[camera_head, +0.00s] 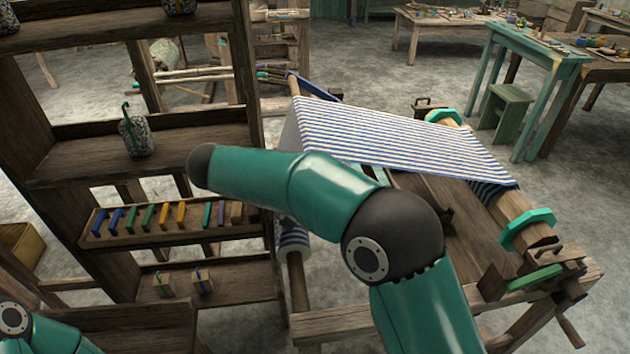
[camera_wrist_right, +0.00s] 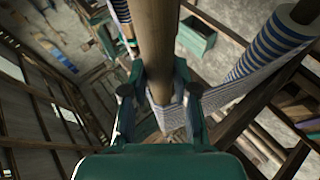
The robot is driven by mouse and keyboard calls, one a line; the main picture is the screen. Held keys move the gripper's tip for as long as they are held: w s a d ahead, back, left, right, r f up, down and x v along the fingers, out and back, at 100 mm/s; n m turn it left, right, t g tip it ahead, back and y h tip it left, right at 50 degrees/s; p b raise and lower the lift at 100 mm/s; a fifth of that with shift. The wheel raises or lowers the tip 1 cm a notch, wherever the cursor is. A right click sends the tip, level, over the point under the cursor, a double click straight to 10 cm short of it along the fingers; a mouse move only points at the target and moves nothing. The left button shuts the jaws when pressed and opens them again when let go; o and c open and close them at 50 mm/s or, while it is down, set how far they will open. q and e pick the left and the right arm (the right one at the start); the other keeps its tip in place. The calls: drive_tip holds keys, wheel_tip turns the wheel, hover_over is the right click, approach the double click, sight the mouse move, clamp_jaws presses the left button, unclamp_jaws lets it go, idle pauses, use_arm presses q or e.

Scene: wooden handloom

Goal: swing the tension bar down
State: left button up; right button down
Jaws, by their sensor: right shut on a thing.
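In the right wrist view, my right gripper (camera_wrist_right: 158,97) is shut around a round wooden bar (camera_wrist_right: 153,45), which I take for the tension bar. The bar runs lengthwise between the two fingers. Blue-and-white striped cloth (camera_wrist_right: 225,93) passes behind and beside it. In the head view, my right arm covers the gripper and the place where it holds the bar. The striped cloth (camera_head: 395,135) stretches over the loom there, sloping toward the beam with teal end pieces (camera_head: 522,212). My left gripper is out of view; only a piece of my left arm shows at bottom left.
A wooden shelf rack (camera_head: 190,148) stands close on the left, with a row of coloured pieces (camera_head: 160,215) and a small jar (camera_head: 135,135). A striped cloth roll (camera_head: 292,237) sits at the loom's near left. Teal (camera_head: 545,68) and wooden tables stand at the back right.

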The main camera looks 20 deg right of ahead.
drive_tip(key=c, duration=0.9)
unclamp_jaws()
drive_tip(key=shift+a+f, duration=0.45)
drive_tip(key=shift+f, duration=0.15)
drive_tip(key=shift+r, duration=0.1)
drive_tip(key=shift+d+r, duration=0.1)
drive_tip(key=shift+r, duration=0.05)
drive_tip(key=v, duration=0.7)
